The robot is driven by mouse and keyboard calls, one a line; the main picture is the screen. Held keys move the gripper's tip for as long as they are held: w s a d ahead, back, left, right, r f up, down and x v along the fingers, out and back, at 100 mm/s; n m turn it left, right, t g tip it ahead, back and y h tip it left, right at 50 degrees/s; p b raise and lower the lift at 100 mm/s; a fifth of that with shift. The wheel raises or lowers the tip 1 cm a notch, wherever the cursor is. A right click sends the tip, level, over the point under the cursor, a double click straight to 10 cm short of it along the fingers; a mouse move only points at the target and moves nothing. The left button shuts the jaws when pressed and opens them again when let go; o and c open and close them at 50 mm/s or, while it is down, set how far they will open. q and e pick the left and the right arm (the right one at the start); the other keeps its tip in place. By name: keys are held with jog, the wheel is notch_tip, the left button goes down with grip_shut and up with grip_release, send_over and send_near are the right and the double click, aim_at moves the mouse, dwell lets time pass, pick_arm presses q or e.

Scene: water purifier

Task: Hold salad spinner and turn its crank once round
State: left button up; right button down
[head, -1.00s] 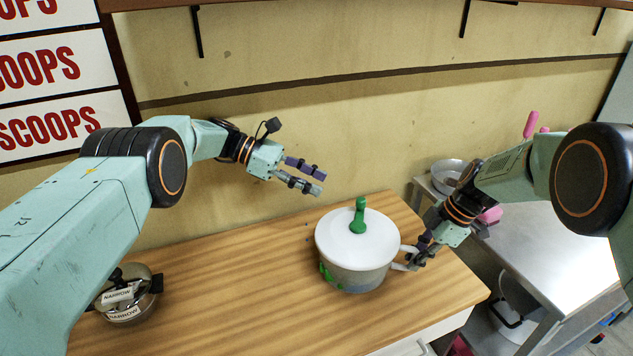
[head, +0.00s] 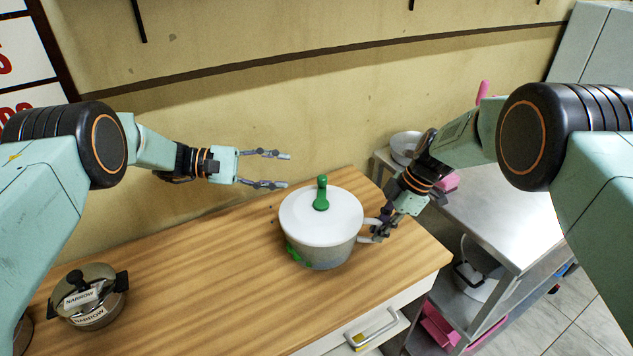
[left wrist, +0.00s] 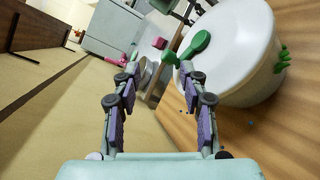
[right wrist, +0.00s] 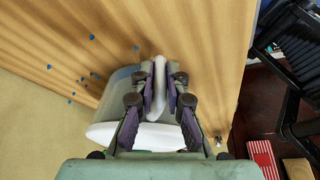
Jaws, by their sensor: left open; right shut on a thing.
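The salad spinner (head: 320,232) stands on the wooden counter, with a white lid and a green crank (head: 321,193) standing up from it. My right gripper (head: 376,232) is shut on the spinner's white side handle (right wrist: 159,85), at the right of the bowl. My left gripper (head: 288,171) is open and empty, up and to the left of the crank, apart from it. In the left wrist view the crank (left wrist: 195,46) lies beyond the right fingertip, and the lid (left wrist: 235,50) fills the upper right.
A lidded metal pot (head: 88,298) labelled NARROW stands at the counter's left. The wooden counter (head: 200,270) is clear between pot and spinner. A metal side table (head: 490,220) with a bowl (head: 405,147) is at right. The wall rises behind.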

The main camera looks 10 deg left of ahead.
aim_at(317, 193)
pick_arm(q)
jog(key=s+f+m+t+y, duration=0.1)
jog(key=s+f+m+t, duration=0.2)
jog(key=m, duration=0.7)
jog(key=s+f+m+t+y, duration=0.1)
jog(key=s+m+t, duration=0.3)
jog(key=m, duration=0.5)
jog(key=shift+t, duration=0.7)
jog(key=x, duration=0.8)
jog(key=w+x, duration=0.1)
jog(key=x, duration=0.3)
jog(key=shift+a+r, duration=0.25)
jog(key=shift+a, duration=0.1)
grip_shut()
